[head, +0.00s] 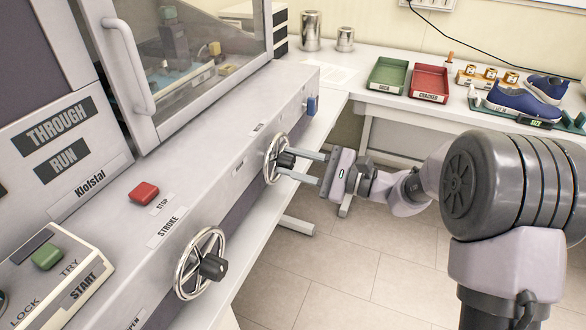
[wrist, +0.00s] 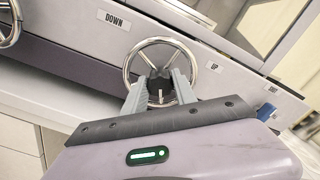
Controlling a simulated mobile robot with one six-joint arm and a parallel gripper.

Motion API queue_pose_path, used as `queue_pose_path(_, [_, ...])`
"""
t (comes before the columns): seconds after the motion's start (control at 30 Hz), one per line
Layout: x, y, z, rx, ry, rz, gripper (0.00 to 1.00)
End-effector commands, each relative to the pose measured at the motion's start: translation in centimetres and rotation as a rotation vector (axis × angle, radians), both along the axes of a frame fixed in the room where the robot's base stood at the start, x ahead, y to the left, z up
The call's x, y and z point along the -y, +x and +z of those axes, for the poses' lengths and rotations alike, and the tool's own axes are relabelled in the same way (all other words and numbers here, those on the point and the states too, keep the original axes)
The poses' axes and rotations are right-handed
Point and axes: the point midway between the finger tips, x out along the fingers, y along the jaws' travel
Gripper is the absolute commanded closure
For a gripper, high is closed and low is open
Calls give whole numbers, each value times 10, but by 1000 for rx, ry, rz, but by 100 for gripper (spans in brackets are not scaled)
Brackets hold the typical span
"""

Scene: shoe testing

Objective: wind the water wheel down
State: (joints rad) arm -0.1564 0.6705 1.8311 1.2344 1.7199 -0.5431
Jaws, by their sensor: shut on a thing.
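The far handwheel (head: 269,160), a chrome ring with a dark knob (head: 286,160), sits on the sloped front of the grey machine. It also shows in the wrist view (wrist: 160,40), between a DOWN label (wrist: 114,20) on the left and an UP label (wrist: 215,66) on the right. My gripper (head: 303,166) comes at it from the right, its two fingers reaching to the knob. In the wrist view, the fingers (wrist: 160,85) are on either side of the dark knob and shut on it. The fingers hide the lower part of the ring.
A second handwheel (head: 200,264) sits nearer, by the STROKE label. A red STOP button (head: 144,192) and a green START button (head: 47,256) are on the machine. A blue lever (head: 312,105) sits beyond the far wheel. The side table (head: 420,112) holds trays and blue shoes. The floor is clear.

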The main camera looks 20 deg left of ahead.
Motion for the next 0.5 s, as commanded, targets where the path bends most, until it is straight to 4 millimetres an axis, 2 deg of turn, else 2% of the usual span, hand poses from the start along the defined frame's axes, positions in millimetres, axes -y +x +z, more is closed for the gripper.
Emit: queue_pose_path(0.5, [0,0,-1,111,-11,1,100])
